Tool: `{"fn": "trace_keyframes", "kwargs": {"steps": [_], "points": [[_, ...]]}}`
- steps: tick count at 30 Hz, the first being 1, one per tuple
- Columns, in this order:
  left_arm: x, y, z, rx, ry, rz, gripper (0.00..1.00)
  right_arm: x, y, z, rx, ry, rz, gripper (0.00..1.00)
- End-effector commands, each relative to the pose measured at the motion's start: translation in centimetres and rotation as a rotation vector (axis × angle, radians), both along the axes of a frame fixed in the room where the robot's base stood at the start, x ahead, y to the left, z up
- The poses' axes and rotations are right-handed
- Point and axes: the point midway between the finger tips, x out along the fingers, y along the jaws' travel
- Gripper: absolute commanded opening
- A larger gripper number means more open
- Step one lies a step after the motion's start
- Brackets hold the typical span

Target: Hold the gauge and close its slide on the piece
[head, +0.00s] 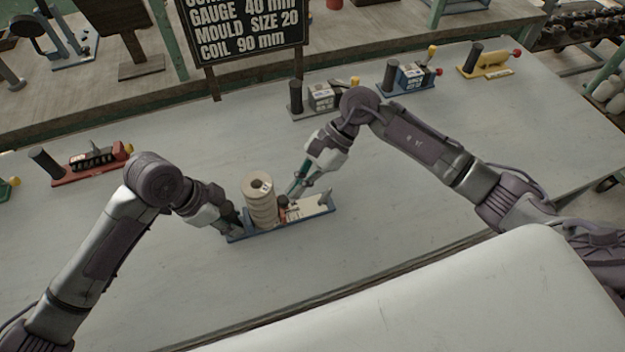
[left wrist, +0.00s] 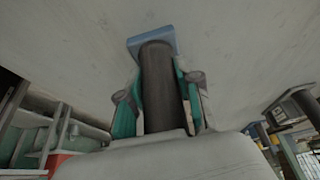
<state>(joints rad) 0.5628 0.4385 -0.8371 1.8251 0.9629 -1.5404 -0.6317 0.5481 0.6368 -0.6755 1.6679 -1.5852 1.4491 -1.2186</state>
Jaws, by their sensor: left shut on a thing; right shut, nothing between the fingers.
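The gauge has a blue base (head: 283,229) lying on the grey table. A cream ribbed cylindrical piece (head: 261,204) stands upright on it, with a pale slide (head: 310,208) to its right. My left gripper (head: 236,225) is at the gauge's left end, shut on its dark upright post (left wrist: 158,85). The left wrist view shows the post between the fingers and the end of the blue base (left wrist: 151,41) beyond. My right gripper (head: 290,194) is shut and empty, fingers pointing down beside the slide, just right of the piece. I cannot tell whether it touches the slide.
A red-based gauge (head: 84,170) is at the left. A grey gauge (head: 322,99), a blue gauge (head: 408,78) and a yellow gauge (head: 490,64) stand along the back. A dark sign (head: 245,28) stands behind. The table (head: 400,200) right of the gauge is clear.

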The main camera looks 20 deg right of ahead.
Motion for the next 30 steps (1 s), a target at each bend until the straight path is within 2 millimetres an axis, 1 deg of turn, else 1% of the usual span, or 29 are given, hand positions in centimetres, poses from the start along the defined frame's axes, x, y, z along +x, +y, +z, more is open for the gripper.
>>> {"fn": "trace_keyframes", "kwargs": {"steps": [8,11,14,17,18,21,24,30], "points": [[0.1,-0.1,0.1,-0.003,-0.001,0.002,0.0,0.0,0.0,0.0,0.002,0.0,0.001,0.0],[0.1,-0.1,0.1,-0.003,-0.001,0.002,0.0,0.1,-0.4,0.0,0.0,0.0,0.0,0.0],[0.1,-0.1,0.1,-0.003,-0.001,0.002,0.0,0.4,-1.6,0.0,-0.002,0.0,-0.002,0.0],[0.1,-0.1,0.1,-0.003,-0.002,0.001,0.0,1.0,-3.5,0.0,-0.003,0.001,-0.006,0.0],[0.1,-0.1,0.1,-0.003,-0.002,0.001,0.0,1.3,-4.4,0.0,-0.002,0.0,-0.006,0.0],[0.1,-0.1,0.1,-0.003,-0.002,0.001,0.0,1.7,-5.9,2.0,-0.002,-0.004,-0.004,0.0],[0.1,-0.1,0.1,-0.003,-0.002,0.001,0.0,2.1,-7.4,3.7,-0.001,-0.003,-0.003,0.0],[0.1,-0.1,0.1,-0.003,-0.002,0.001,0.0,2.7,-9.7,6.1,-0.001,-0.002,-0.001,0.0]]}}
